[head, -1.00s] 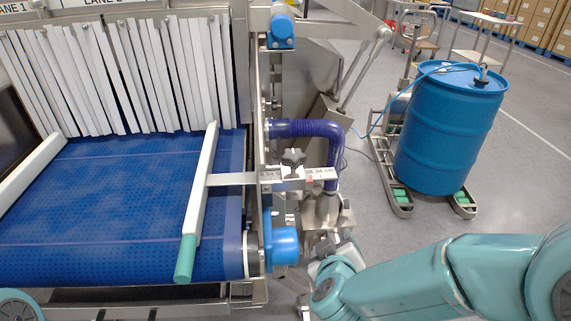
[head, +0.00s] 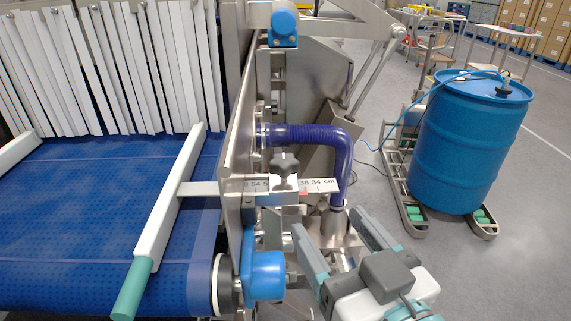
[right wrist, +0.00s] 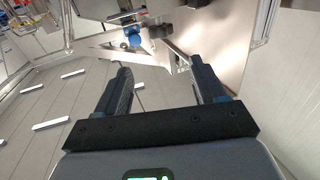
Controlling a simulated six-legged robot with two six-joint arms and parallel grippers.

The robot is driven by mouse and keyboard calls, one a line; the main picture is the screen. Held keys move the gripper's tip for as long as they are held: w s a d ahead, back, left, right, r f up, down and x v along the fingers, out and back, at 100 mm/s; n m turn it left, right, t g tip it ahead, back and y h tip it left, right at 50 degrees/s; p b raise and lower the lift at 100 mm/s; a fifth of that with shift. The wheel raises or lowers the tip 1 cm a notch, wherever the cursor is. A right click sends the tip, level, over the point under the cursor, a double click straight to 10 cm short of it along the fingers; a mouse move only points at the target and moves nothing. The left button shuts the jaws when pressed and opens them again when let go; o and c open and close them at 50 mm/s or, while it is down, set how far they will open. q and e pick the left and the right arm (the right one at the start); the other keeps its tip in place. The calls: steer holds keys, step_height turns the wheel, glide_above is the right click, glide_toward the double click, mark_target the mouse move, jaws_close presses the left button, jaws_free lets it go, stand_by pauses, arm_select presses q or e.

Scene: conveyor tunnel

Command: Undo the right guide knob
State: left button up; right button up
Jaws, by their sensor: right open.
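The right guide knob (head: 285,166) is a dark grey lobed knob on a light clamp block, at the middle of the head view. It sits over a scale bar (head: 318,185) with printed numbers and a red mark. The bar joins the white right guide rail (head: 170,200), which has a teal end. My right gripper (head: 328,222) is open and empty, below and to the right of the knob and apart from it. In the right wrist view its two dark fingers (right wrist: 163,70) are spread with nothing between them. My left gripper is out of view.
A purple hose (head: 315,135) bends close behind and right of the knob. A blue housing (head: 264,275) stands below it. The blue belt (head: 80,210) and white strip curtain (head: 110,70) are at left. A blue drum (head: 468,140) stands on the floor at right.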

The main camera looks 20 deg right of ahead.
mark_target(289, 170)
steer(key=w+p, duration=0.2)
steer(key=w, duration=0.2)
steer(key=w+p, duration=0.2)
steer(key=w, duration=0.2)
steer(key=shift+w+a, duration=0.2)
steer(key=shift+w, duration=0.05)
steer(key=w+b, duration=0.1)
steer(key=w, duration=0.5)
steer(key=shift+w+a+f, duration=0.1)
steer(key=shift+w, duration=0.75)
steer(key=shift+s, duration=0.1)
steer(key=c, duration=1)
steer(key=shift+o, duration=0.2)
steer(key=shift+b, duration=0.3)
